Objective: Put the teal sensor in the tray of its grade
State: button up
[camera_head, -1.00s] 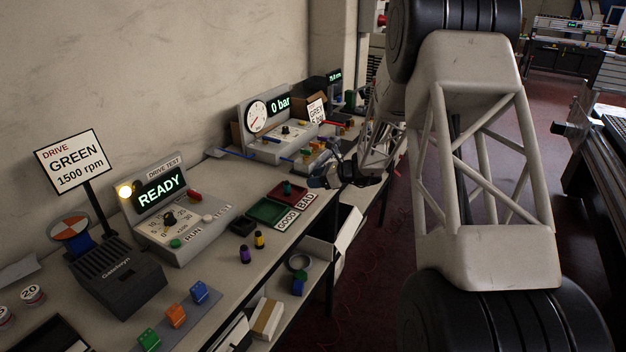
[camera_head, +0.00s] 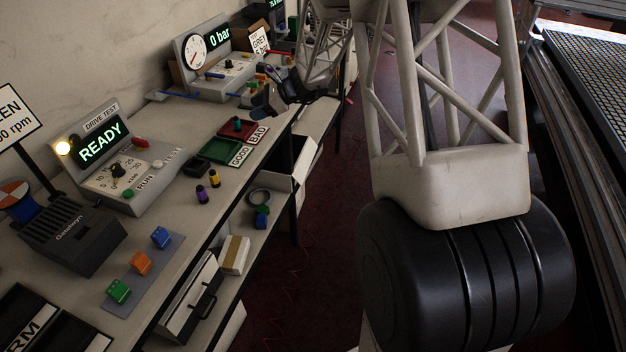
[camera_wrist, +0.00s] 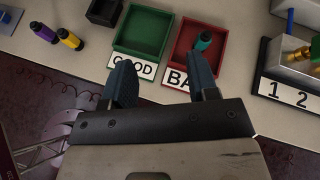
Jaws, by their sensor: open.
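The teal sensor (camera_wrist: 203,42) is in the red tray (camera_wrist: 186,50) behind the BAD label, near that tray's right side in the wrist view. In the head view the sensor (camera_head: 238,124) looks small inside the red tray (camera_head: 247,134). The green tray (camera_wrist: 140,30) behind the GOOD label is beside it on the left and looks empty. My gripper (camera_wrist: 161,80) is open with nothing between its fingers. Its fingertips show in front of the two trays, apart from the sensor. In the head view my gripper (camera_head: 272,103) is just beyond the trays, partly dark.
Purple (camera_wrist: 43,33) and yellow (camera_wrist: 70,39) cylinders and a small black box (camera_wrist: 104,12) lie left of the trays. A fixture numbered 1 and 2 (camera_wrist: 284,90) stands right. The drive test unit (camera_head: 118,160) reads READY. Beyond the bench's front edge is open floor.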

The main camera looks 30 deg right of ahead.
jog(key=s+a+r+n+g+h, duration=0.1)
jog(key=s+a+r+n, duration=0.2)
jog(key=s, duration=0.5)
jog(key=s+a+r+n+g+h, duration=0.2)
jog(key=s+r+n, duration=0.25)
jog(key=s, duration=0.25)
jog(key=s+a+r+n+g+h, duration=0.1)
jog(key=s+a+r+n, duration=0.2)
jog(key=s, duration=0.5)
jog(key=s+d+r+n+h, duration=0.1)
jog(key=s+n+h, duration=0.2)
jog(key=s, duration=1)
jog(key=s+d+r+n+t+h, duration=0.1)
jog(key=s+n+h, duration=0.3)
jog(key=s, duration=0.9)
jog(key=d+r+n, duration=0.1)
jog(key=n, duration=0.2)
jog(key=shift+s+r+n, duration=0.2)
jog(key=shift+n, duration=0.15)
jog(key=shift+d, duration=0.1)
